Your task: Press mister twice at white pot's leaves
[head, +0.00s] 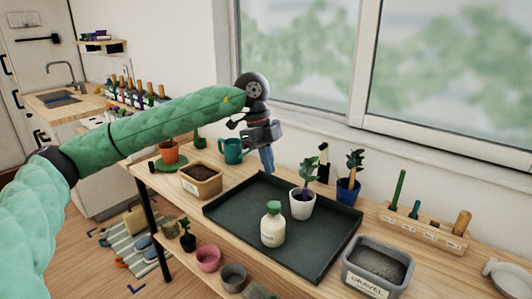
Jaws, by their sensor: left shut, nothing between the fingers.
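The mister (272,230), a cream bottle with a green top, stands upright on the dark tray (228,208). The white pot (302,205) stands on the same tray, behind and to the right of the mister. Its plant's dark green leaves (307,168) rise above the rim. My left gripper (267,168) is shut and empty, pointing down above the back part of the tray. It is left of the leaves and apart from both pot and mister. My right gripper is not in view.
A blue pot with a plant (347,190) stands behind the tray. A gravel bin (372,270) and a tool rack (425,232) are to the right. A soil tub (201,184), a teal mug (231,151) and a terracotta pot (169,152) are to the left. The tray's left part is clear.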

